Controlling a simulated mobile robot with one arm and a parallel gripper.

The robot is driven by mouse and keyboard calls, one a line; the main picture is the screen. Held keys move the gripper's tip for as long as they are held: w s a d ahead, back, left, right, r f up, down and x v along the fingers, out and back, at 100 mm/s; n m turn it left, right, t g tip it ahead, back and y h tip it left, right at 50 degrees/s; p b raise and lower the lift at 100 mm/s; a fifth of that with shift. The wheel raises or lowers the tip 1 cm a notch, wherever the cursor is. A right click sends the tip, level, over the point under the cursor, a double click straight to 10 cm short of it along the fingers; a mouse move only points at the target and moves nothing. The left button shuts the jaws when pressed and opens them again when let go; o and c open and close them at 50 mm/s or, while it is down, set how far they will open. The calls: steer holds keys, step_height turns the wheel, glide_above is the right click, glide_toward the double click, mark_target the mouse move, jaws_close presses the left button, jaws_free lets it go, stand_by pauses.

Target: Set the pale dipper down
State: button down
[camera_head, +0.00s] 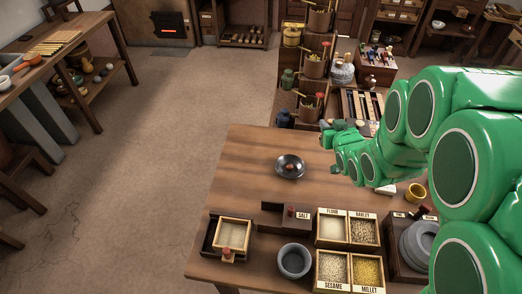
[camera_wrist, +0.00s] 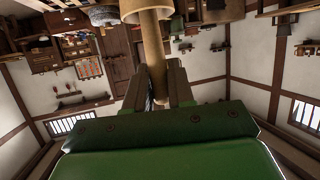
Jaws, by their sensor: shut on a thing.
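My gripper (camera_wrist: 155,92) is shut on the pale dipper (camera_wrist: 153,45), whose tan shaft runs up between the jaws to a wider, lighter end at the top edge of the wrist view. In the head view my gripper (camera_head: 338,130) is above the far right part of the wooden table (camera_head: 245,170), reaching in from the right. I cannot make out the dipper clearly there. The wrist view faces the walls and shelves of the room, so it shows no tabletop under the dipper.
A dark bowl (camera_head: 289,167) stands mid-table. The table's left part is clear.

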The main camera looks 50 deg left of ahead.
steer(key=s+a+n+g+y, duration=0.1)
steer(key=s+a+n+g, duration=0.2)
steer(key=s, duration=0.6)
steer(key=s+a+n+g+y, duration=0.1)
steer(key=s+a+n+g, duration=0.1)
steer(key=s+a, duration=0.5)
steer(key=shift+g+h, duration=0.3)
steer(key=shift+w+a+f, duration=0.75)
steer(key=shift+a+f, duration=0.9)
steer(key=shift+f, duration=0.65)
steer(key=shift+w+a+f, duration=0.75)
steer(key=shift+a+f, duration=0.9)
steer(key=shift+f, duration=0.6)
steer(key=shift+w+a+f, duration=0.75)
steer(key=shift+a+f, duration=0.9)
steer(key=shift+f, duration=0.65)
steer(key=shift+f, duration=0.1)
steer(key=c, duration=1)
jaws_free()
